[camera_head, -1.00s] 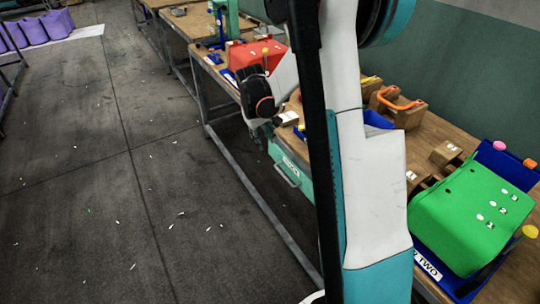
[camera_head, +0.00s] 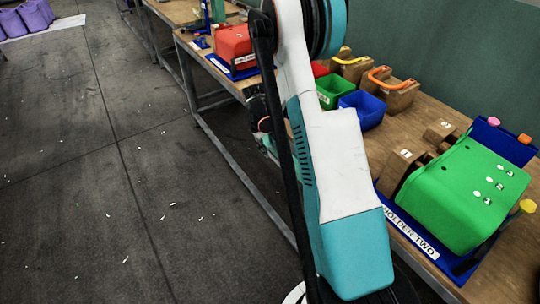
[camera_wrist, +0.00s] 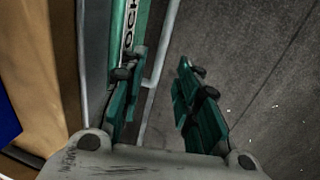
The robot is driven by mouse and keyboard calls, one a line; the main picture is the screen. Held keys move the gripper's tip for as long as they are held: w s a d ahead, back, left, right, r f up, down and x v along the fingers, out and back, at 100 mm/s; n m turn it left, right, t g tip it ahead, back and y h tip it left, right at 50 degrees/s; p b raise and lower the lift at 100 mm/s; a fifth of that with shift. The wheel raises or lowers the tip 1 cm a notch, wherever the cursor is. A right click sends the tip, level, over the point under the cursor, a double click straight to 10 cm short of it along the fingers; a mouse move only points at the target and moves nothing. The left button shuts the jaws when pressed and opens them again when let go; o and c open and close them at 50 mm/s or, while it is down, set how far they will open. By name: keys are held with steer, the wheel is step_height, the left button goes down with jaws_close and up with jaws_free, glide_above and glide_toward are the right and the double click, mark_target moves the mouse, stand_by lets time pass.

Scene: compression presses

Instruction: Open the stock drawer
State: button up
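The stock drawer (camera_wrist: 122,35) shows in the wrist view as a green front with a partly visible dark-lettered label, left of centre. The left finger overlaps the drawer front, and the right finger is over the floor. In the head view my arm hides the drawer front and most of the gripper.
In the head view, the wooden bench (camera_head: 425,110) carries a green-covered holder (camera_head: 460,190), a red holder (camera_head: 235,42), a green bin (camera_head: 331,92), a blue bin (camera_head: 362,108) and brown blocks. Bench legs stand at the floor's edge. The grey floor (camera_head: 90,180) left is open.

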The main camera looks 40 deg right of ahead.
mark_target(271, 155)
steer(key=shift+d+f+b, duration=0.2)
steer(key=shift+f+b, duration=0.05)
steer(key=shift+f, duration=0.7)
steer(key=shift+d+f+b, duration=0.15)
steer(key=shift+f+b, duration=0.05)
steer(key=shift+f, duration=0.7)
steer(key=shift+c, duration=0.6)
jaws_close()
